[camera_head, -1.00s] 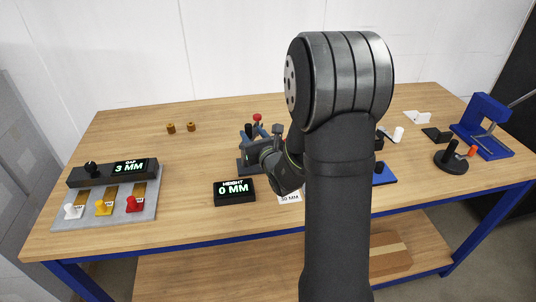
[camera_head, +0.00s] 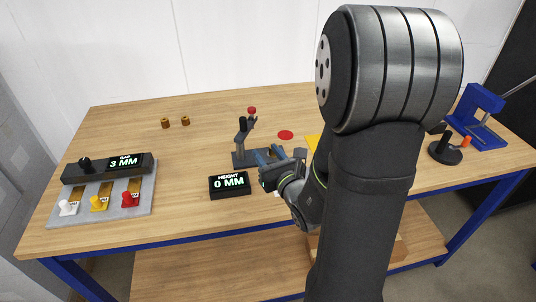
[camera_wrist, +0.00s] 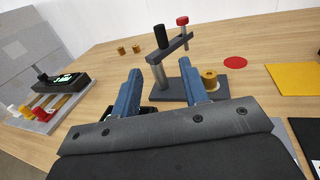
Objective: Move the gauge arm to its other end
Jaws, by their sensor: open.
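The height gauge stands on a dark base (camera_head: 258,158), left of my arm in the head view. Its dark gauge arm (camera_wrist: 168,47) sits on top of a metal post (camera_wrist: 160,75), with a black knob at the near left end and a red-topped pin (camera_wrist: 182,21) at the far right end. A brass ring-like piece (camera_wrist: 209,80) is on the base at the right. My gripper (camera_wrist: 160,68) is open and empty, its blue fingers pointing at the gauge; it also shows in the head view (camera_head: 272,154). The post appears between the fingers, beyond their tips.
A height display (camera_head: 229,184) reading 0 MM sits in front of the gauge. A gap panel (camera_head: 110,195) with white, yellow and red knobs is at left. Two brass pieces (camera_head: 175,122) lie behind. A red disc (camera_head: 286,135) lies right of the gauge. A blue stand (camera_head: 478,117) is far right.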

